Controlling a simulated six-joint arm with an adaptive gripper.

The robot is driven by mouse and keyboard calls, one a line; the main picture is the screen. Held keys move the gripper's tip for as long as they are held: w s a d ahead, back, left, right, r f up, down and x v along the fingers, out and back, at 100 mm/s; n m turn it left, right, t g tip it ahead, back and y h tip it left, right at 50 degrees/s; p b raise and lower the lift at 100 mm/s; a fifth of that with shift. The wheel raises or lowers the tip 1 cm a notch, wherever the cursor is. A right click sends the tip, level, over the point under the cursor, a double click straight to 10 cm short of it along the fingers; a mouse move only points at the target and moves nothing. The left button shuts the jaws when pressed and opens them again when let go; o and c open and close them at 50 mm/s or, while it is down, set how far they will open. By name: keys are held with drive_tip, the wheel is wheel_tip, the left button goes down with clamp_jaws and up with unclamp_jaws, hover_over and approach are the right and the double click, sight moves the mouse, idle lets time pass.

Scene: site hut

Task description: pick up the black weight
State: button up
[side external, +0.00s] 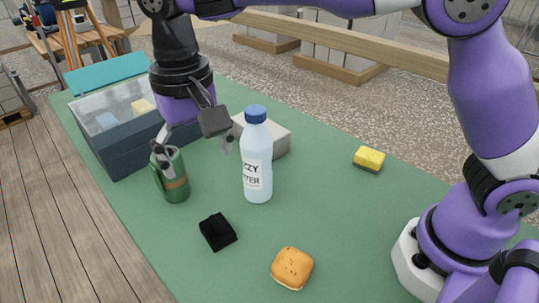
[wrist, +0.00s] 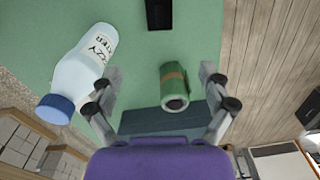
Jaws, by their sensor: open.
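The black weight (side external: 217,232) is a small dark block lying on the green table mat, in front of the bottle and the green mug. In the wrist view the black weight (wrist: 159,14) is at the top edge, partly cut off. My gripper (side external: 195,153) is open, with nothing held, its fingers pointing down near the green mug. In the wrist view my gripper (wrist: 158,75) has its fingers spread wide, and the weight appears beyond the fingertips. My gripper is apart from the weight, farther back over the table.
A green mug (side external: 175,183) with a brown band appears between my fingers in the wrist view (wrist: 174,85). A water bottle (side external: 257,160) stands beside it. A bun (side external: 292,268), a yellow sponge (side external: 369,158), a grey box (side external: 272,137) and a clear-topped bin (side external: 110,150) are around.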

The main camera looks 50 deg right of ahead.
hover_over(215, 221)
drive_tip(key=f, duration=0.9)
drive_tip(key=shift+w+d, duration=0.1)
drive_tip(key=shift+w, duration=0.3)
drive_tip(key=f, duration=0.5)
drive_tip(key=shift+s+f, duration=0.35)
drive_tip(key=shift+s, duration=0.05)
clamp_jaws()
